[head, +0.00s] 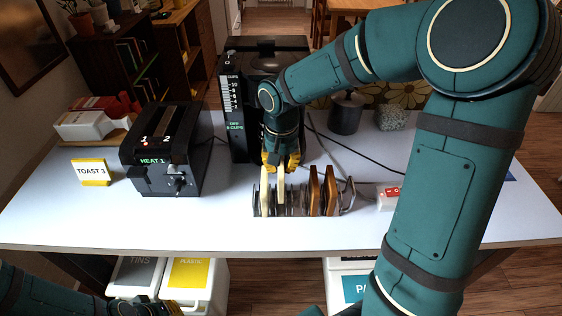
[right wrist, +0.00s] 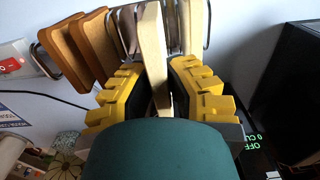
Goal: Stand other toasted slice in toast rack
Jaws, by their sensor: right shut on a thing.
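The toast rack (head: 292,211) stands near the table's front edge, its wire dividers upright. Two brown toasted slices (head: 330,190) stand in its right part; they also show at the upper left of the right wrist view (right wrist: 64,54). A pale slice (head: 265,191) stands at the rack's left end. My right gripper (head: 281,162) is above the rack's left part, shut on another pale slice (head: 281,187). That slice is upright between the yellow fingers in the right wrist view (right wrist: 154,50), its lower part among the wires.
A black toaster (head: 160,150) and a yellow "TOAST 3" card (head: 91,172) stand left of the rack. A black coffee machine (head: 240,110) is close behind. A white switch box (head: 388,197) lies to the right. Bare table lies in front of the rack.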

